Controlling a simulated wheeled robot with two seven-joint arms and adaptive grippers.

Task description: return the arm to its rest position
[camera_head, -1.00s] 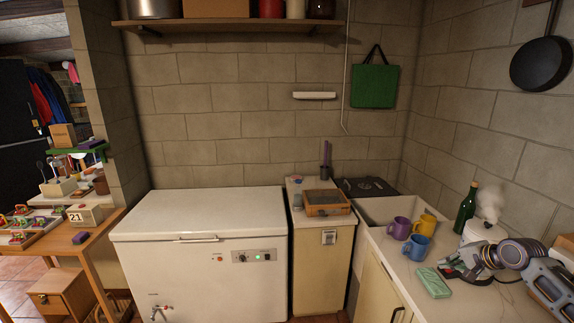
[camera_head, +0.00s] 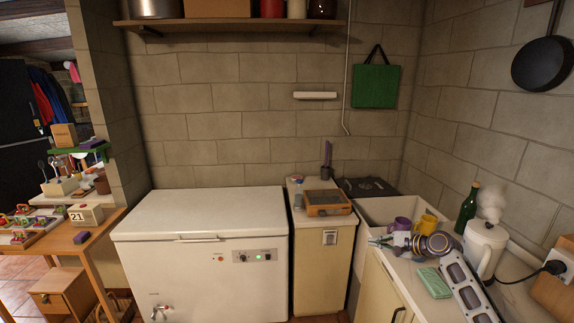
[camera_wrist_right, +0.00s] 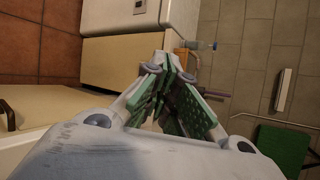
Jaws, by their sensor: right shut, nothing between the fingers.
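My right arm comes in from the lower right of the head view, over the counter. My right gripper (camera_head: 378,243) is shut and empty, with its green-padded fingers pointing left near the sink. In the right wrist view, its fingers (camera_wrist_right: 168,68) meet with nothing between them. The purple mug (camera_head: 399,225) and the yellow mug (camera_head: 428,223) stand just behind the gripper and wrist. My left arm is not in view.
A green sponge-like block (camera_head: 434,282) lies on the counter beside my forearm. A white kettle (camera_head: 484,247) steams to the right, with a green bottle (camera_head: 468,209) behind it. The chest freezer (camera_head: 200,214) stands left, its lid clear.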

